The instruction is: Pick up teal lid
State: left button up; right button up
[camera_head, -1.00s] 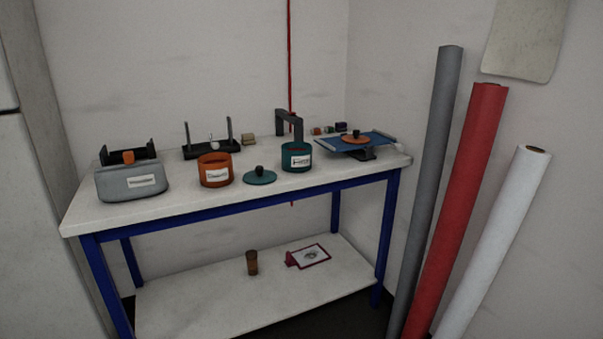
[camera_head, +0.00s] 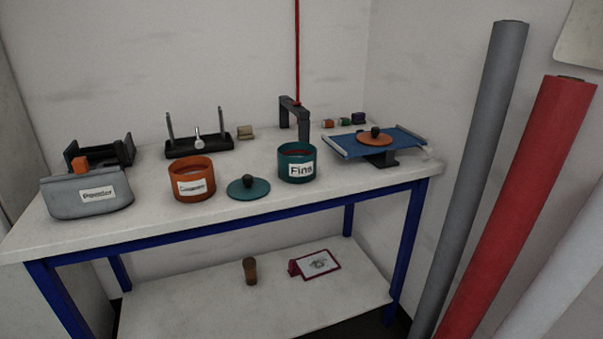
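The teal lid (camera_head: 240,190) is a flat round disc with a dark knob. It lies on the white table top (camera_head: 240,212) near the front edge, between an orange pot (camera_head: 191,183) and a teal pot (camera_head: 297,165) labelled "Fins". Nothing covers the lid. An orange lid (camera_head: 372,143) with a dark knob lies on the blue tray of a scale at the right. Neither of my grippers shows in this view.
A grey container (camera_head: 88,195) stands at the table's left end. A black stand (camera_head: 198,145) and a dark arch (camera_head: 295,112) are behind the pots. A lower shelf (camera_head: 215,305) holds a brown cup and a clipboard. Tall grey (camera_head: 470,180) and red (camera_head: 520,190) rolls lean at right.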

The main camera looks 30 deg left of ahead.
aim_at(247, 187)
jog(key=u, duration=0.35)
jog(key=i, duration=0.95)
jog(key=u, duration=0.75)
